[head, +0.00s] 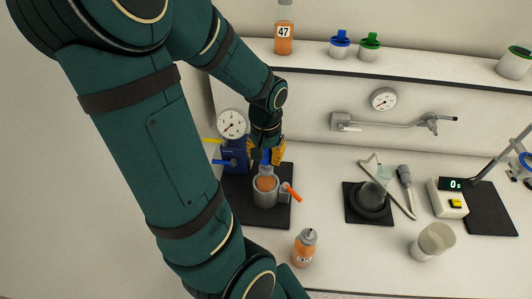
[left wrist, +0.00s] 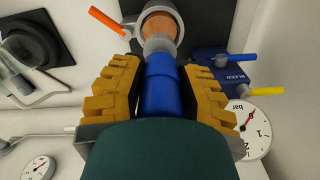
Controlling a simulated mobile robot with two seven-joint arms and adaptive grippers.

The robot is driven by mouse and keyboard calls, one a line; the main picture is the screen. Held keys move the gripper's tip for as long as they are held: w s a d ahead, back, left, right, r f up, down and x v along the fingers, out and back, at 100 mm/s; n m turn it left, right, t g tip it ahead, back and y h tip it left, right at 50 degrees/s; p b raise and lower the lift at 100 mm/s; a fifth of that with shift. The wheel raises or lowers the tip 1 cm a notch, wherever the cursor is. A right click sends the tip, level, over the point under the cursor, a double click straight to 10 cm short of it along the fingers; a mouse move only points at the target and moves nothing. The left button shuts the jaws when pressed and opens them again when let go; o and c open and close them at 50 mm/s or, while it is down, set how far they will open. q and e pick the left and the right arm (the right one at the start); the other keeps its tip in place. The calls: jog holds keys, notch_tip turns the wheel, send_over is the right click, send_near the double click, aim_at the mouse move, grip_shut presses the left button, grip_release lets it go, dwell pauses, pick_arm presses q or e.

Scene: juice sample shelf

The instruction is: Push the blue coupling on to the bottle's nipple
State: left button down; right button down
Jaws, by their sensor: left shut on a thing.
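My left gripper (head: 266,152) points down over the dark mat at the left of the bench. In the left wrist view its yellow fingers (left wrist: 160,90) are shut on the blue coupling (left wrist: 162,85), one on each side. The coupling is in line with the bottle (left wrist: 160,24), which has orange contents and a grey top (left wrist: 158,45). The coupling's end meets or overlaps the grey top; the nipple is hidden, and I cannot tell how far on the coupling is. The bottle stands in a grey holder (head: 265,197) with an orange lever (head: 291,192).
A blue valve block (head: 234,160) with yellow and blue levers and a gauge (head: 232,124) stands close left of the gripper. Another orange bottle (head: 305,247) stands in front. Right are a dark round stand (head: 369,204), a scale (head: 448,199) and a beaker (head: 433,242). A shelf (head: 440,87) runs behind.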

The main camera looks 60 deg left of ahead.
pick_arm(q)
jog(key=shift+f+b, duration=0.95)
jog(key=shift+f, duration=0.15)
dwell(0.5)
jog(key=c, duration=0.6)
grip_release()
jog(key=shift+c, duration=0.2)
notch_tip(320, 180, up, 12)
jog(key=shift+r, duration=0.1)
